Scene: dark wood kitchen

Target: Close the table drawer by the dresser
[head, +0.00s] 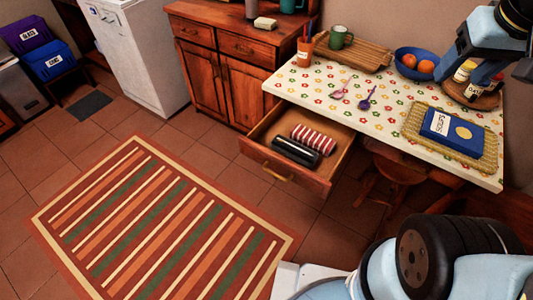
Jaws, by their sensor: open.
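The table drawer (313,180) is pulled well out from under the front of the table (382,116), to the right of the dresser (235,68). It has a wooden front with a brass handle (278,173). Inside lie a red-and-white striped cloth (313,139) and a dark case-like object (296,152). Parts of my light blue and black arm show at the top right, above the table's right side. I cannot make out my gripper's jaws in this view.
A striped rug (165,225) lies on open tiled floor before the drawer. A stool (392,175) stands under the table, right of the drawer. The tabletop holds a cup of utensils (305,50), a blue fruit bowl (416,64) and a blue box (452,131).

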